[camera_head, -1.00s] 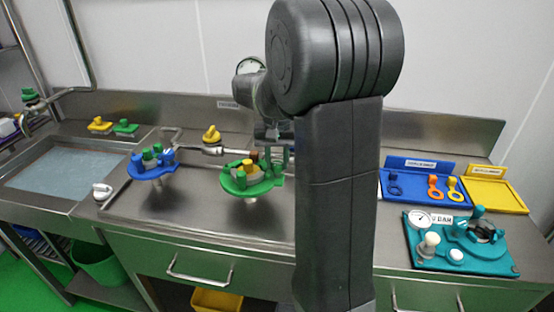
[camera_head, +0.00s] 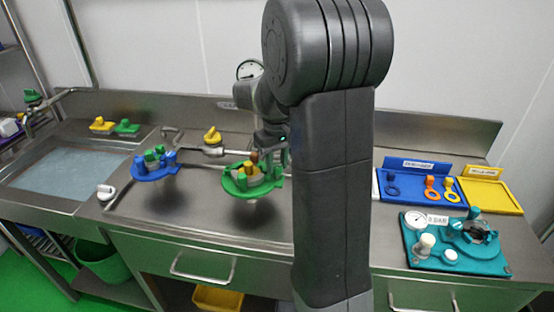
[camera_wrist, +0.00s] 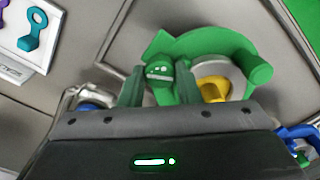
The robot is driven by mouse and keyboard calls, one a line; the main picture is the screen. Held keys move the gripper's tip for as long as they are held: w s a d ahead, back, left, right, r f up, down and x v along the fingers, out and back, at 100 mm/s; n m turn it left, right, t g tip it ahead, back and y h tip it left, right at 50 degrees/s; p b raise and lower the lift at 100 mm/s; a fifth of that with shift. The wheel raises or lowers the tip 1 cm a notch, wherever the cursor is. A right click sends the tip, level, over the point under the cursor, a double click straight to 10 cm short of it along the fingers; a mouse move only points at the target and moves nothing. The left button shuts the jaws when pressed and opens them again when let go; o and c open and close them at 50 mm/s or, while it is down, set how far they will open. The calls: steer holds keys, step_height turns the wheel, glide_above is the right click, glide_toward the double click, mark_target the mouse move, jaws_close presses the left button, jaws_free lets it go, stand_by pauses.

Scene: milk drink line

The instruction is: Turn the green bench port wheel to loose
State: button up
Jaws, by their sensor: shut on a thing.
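The green bench port wheel (camera_head: 238,187) sits on the steel bench, left of my arm in the head view. It is a green disc with upright knobs and a yellow part (camera_wrist: 212,88) at its middle. In the wrist view the wheel's green rim (camera_wrist: 205,42) curves across the top. My gripper (camera_wrist: 158,80) is shut on a green knob (camera_wrist: 158,71) with pale marks, one finger on each side of it. In the head view my gripper is at the wheel's far right side, partly hidden by my arm.
A blue wheel (camera_head: 153,170) stands to the left, with a sink (camera_head: 65,165) beyond. A yellow handle (camera_head: 211,136) and pipe lie behind. A blue tray (camera_head: 412,195), a yellow tray (camera_head: 490,193) and a teal gauge unit (camera_head: 455,245) are at the right.

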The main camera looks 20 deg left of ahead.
mark_target(277, 165)
steer(key=shift+n, duration=0.6)
steer(key=o, duration=1)
step_height(277, 165, up, 14)
steer(key=shift+f, duration=0.1)
step_height(277, 165, down, 14)
steer(key=shift+r, duration=0.1)
stand_by(0.6)
